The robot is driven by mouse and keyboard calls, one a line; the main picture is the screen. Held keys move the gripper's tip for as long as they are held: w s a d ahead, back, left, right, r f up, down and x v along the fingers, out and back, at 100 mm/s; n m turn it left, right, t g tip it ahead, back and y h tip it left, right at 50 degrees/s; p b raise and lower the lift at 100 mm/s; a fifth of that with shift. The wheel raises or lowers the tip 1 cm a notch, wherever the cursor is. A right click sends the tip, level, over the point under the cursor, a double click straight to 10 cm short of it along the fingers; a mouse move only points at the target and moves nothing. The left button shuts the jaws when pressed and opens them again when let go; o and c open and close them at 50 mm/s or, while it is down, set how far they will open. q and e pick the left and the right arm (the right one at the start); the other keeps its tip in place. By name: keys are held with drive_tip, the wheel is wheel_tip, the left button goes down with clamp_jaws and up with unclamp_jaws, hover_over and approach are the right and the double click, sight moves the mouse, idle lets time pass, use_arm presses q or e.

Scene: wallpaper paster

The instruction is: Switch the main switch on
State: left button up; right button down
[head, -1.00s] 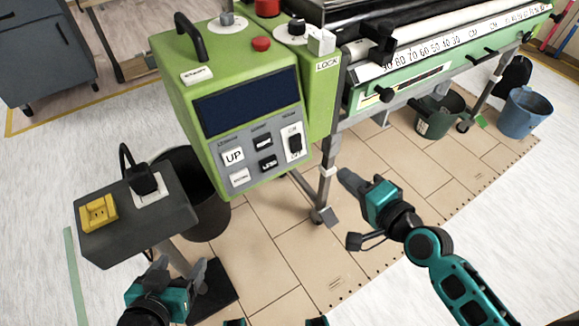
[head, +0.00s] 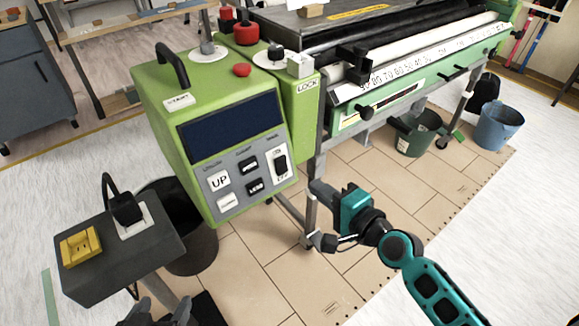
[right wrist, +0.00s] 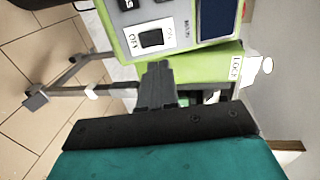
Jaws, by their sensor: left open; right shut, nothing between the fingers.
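The green machine (head: 160,110) carries a grey control panel with a dark screen. The main switch (head: 281,165) is a black rocker on a white plate at the panel's right side. In the right wrist view the switch (right wrist: 151,38) shows close up, with ON and OFF lettering and the word MAIN beside it. I cannot tell which way the rocker is tipped. My right gripper (head: 318,188) is shut and empty, just right of and below the panel, apart from the switch. Its fingers (right wrist: 157,72) point toward the panel's edge. My left gripper (head: 165,312) is open at the bottom edge, partly cut off.
UP and other buttons (head: 218,182) sit left of the switch. The machine's metal leg (head: 311,215) is near my right gripper. Buckets (head: 497,127) stand at right.

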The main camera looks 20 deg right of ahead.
sight(282, 161)
drive_tip(key=b+x, duration=0.1)
drive_tip(key=x, duration=1)
drive_tip(key=shift+b, duration=0.3)
use_arm(q)
wheel_tip(282, 161, down, 2)
drive_tip(key=shift+s+a+f, duration=0.1)
drive_tip(key=shift+s+a, duration=0.05)
use_arm(e)
drive_tip(key=shift+w+r+p, duration=0.15)
drive_tip(key=shift+r+p, duration=0.1)
drive_tip(key=shift+p, duration=0.55)
drive_tip(key=shift+f, duration=0.2)
use_arm(q)
drive_tip(key=shift+r, duration=0.8)
